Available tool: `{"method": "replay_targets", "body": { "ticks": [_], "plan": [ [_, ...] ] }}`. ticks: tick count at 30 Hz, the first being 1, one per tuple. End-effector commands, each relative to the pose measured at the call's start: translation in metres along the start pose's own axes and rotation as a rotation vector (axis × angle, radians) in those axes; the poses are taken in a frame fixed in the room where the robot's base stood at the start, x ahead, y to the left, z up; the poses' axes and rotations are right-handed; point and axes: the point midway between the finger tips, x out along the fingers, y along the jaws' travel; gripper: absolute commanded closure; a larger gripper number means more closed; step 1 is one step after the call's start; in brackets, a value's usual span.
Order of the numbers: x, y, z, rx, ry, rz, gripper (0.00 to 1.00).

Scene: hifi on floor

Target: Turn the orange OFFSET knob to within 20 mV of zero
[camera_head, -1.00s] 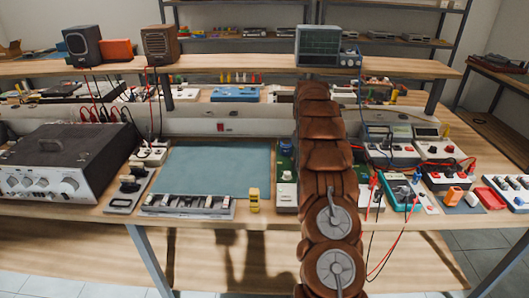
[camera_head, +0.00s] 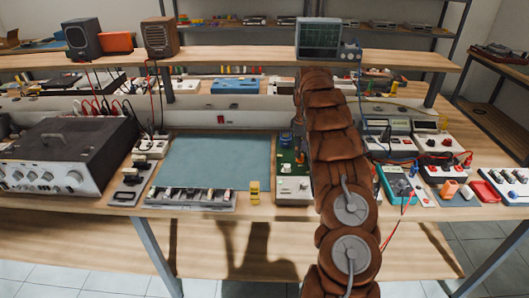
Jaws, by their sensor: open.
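I cannot make out an orange knob marked OFFSET, and no label or millivolt reading is legible. A white box with a green circuit board (camera_head: 289,163) stands on the bench just left of my brown arm, which covers its right side. A small orange block-like piece (camera_head: 449,187) lies on the right of the bench, too small to identify. Two meters with displays, a left one (camera_head: 388,125) and a right one (camera_head: 425,125), stand at the back right. My arm rises from the bottom edge over the bench; my gripper is hidden behind its upper links.
A large dark amplifier-like unit (camera_head: 62,160) fills the bench's left. A teal mat (camera_head: 217,163) lies clear in the middle, with a slide switch strip (camera_head: 190,199) before it. An oscilloscope (camera_head: 319,38) stands on the raised shelf. Cables and small boxes crowd the right.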

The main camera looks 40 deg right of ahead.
Motion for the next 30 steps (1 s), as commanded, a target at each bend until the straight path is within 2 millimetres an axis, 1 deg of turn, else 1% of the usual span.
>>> {"method": "replay_targets", "body": {
  "ticks": [6, 17, 30],
  "plan": [
    [-0.026, 0.001, -0.001, 0.0, 0.004, 0.004, 0.5],
    [-0.048, 0.001, -0.001, 0.002, 0.003, 0.004, 0.5],
    [-0.065, -0.025, -0.008, 0.032, -0.02, 0.005, 0.5]
  ]
}}
